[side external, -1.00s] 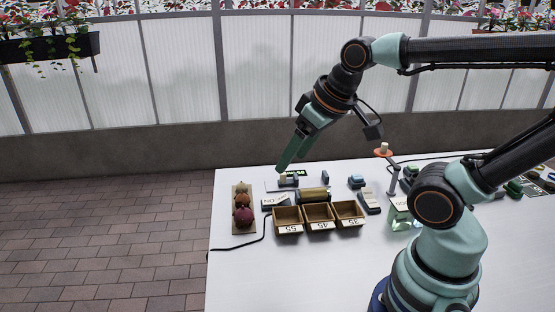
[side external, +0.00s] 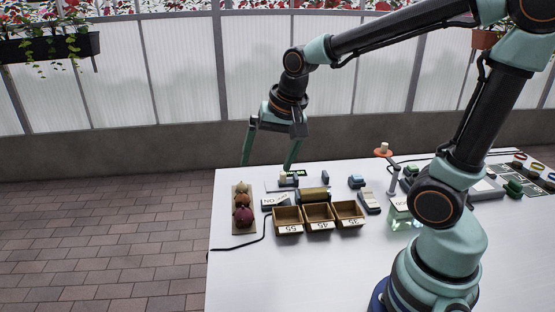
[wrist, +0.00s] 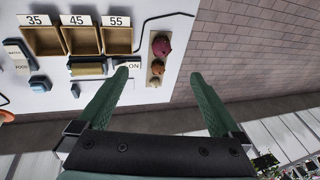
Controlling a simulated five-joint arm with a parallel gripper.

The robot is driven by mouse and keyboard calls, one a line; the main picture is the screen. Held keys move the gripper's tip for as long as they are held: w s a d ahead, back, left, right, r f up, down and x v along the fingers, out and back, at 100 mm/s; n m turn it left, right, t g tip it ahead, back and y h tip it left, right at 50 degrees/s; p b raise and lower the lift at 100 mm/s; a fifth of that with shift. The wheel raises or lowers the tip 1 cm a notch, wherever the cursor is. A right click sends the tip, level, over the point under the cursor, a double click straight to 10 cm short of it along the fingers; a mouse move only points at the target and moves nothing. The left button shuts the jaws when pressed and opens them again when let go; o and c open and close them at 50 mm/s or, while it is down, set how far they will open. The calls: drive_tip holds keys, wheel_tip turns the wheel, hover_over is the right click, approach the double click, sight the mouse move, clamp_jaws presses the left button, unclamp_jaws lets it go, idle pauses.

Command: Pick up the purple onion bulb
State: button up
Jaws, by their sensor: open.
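The purple onion bulb (side external: 244,217) sits at the near end of a tan board (side external: 238,231) on the left part of the white table. A brown bulb (side external: 242,199) and a paler bulb (side external: 240,188) lie behind it in a row. In the wrist view the purple bulb (wrist: 161,46) is beyond the fingertips, above the middle, with the board (wrist: 151,66) below it. My gripper (side external: 267,168) is open and empty, above and behind the row of bulbs. Its two green fingers are spread wide in the wrist view (wrist: 160,74).
Three wooden boxes labelled 55 (side external: 287,228), 45 and 35 stand right of the board. A gold cylinder (side external: 314,194) lies behind them. A black cable (side external: 240,246) runs near the table's left edge. The front of the table is clear.

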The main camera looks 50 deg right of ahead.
sight(245, 210)
drive_tip(key=w+f+m, duration=0.2)
drive_tip(key=f+m, duration=0.1)
drive_tip(key=f, duration=0.2)
drive_tip(key=w+f+m+g, duration=0.1)
drive_tip(key=w+f+m, duration=0.2)
drive_tip(key=f, duration=0.2)
drive_tip(key=w+f+m, duration=0.2)
drive_tip(key=f, duration=0.3)
drive_tip(key=shift+w+d+m+g, duration=0.2)
drive_tip(key=shift+d+m+g, duration=0.2)
drive_tip(key=shift+w+d+f, duration=0.1)
drive_tip(key=shift+w+f, duration=0.2)
drive_tip(key=shift+f, duration=0.55)
drive_tip(key=shift+w+a+f, duration=0.1)
drive_tip(key=shift+w+f, duration=0.15)
drive_tip(key=shift+f, duration=0.6)
drive_tip(key=shift+w+d+f, duration=0.1)
drive_tip(key=shift+w+f, duration=0.2)
drive_tip(key=shift+f, duration=0.55)
drive_tip(key=c, duration=1.5)
drive_tip(key=shift+r, duration=0.15)
